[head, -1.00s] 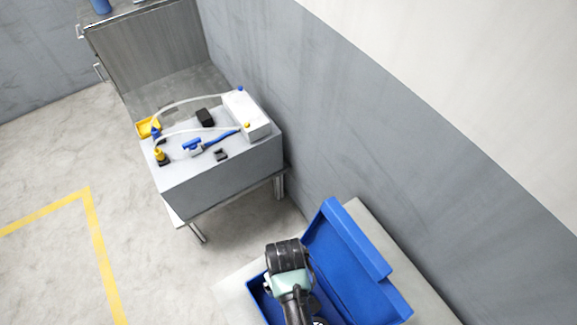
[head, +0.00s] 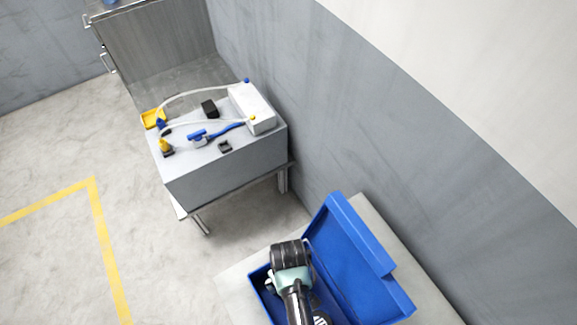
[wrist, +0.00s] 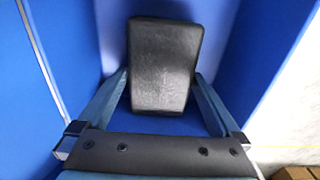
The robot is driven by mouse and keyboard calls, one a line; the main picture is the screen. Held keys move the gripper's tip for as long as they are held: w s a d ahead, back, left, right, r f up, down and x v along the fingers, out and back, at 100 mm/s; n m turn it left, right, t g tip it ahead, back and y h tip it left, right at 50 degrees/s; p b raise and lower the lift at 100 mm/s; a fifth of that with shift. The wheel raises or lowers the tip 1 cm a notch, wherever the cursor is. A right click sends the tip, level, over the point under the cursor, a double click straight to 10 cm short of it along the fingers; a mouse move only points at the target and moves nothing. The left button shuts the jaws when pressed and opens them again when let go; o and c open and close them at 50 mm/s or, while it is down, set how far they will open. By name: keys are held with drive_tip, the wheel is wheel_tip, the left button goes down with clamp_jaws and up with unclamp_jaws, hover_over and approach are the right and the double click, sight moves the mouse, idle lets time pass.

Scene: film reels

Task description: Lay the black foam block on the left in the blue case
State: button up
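The black foam block (wrist: 164,60) shows in the wrist view between the two fingers of my gripper (wrist: 161,74). Both fingertips appear to touch its opposite sides. Blue walls stand on either side of it and blue lies behind it, so it is inside the blue case (wrist: 262,60). I cannot tell whether it rests on the case floor. In the head view the open blue case (head: 345,255) sits at the bottom, its lid raised on the right. My arm reaches over its left part and hides the block and fingertips.
A grey-topped table (head: 215,175) further back holds a black block (head: 210,109), a white box (head: 252,108), a blue-handled tool (head: 198,137), yellow items and pale tubing. A grey wall runs close behind the case. The floor at left is clear.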

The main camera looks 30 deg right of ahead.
wheel_tip(320, 180, up, 12)
drive_tip(key=p, duration=0.1)
drive_tip(key=shift+r, duration=0.15)
idle(0.3)
